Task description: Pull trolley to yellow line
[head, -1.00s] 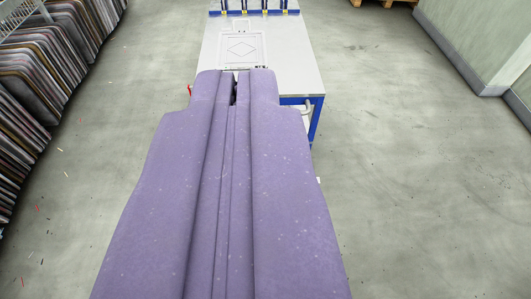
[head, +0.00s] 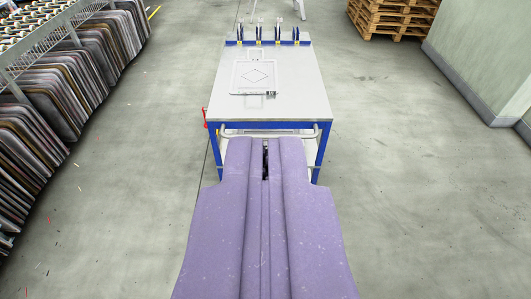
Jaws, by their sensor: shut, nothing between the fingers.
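The trolley has a grey-white top (head: 285,95) on a blue frame and stands straight ahead. A pale handle bar (head: 300,133) runs across its near end, just below the top's edge. My purple gripper (head: 265,142) is shut and empty. Its tip lies just in front of the handle's middle in the picture and hides part of the trolley's near end. I cannot tell if it touches the handle. A short yellow strip (head: 154,12) shows on the floor at the far left; I cannot tell if it is the yellow line.
A rack (head: 75,75) of upright dark-edged panels lines the left side. Wooden pallets (head: 393,17) stand at the back right, beside a pale wall (head: 480,55). A flat frame and several clamps sit on the trolley's top. Floor on both sides of the trolley is clear.

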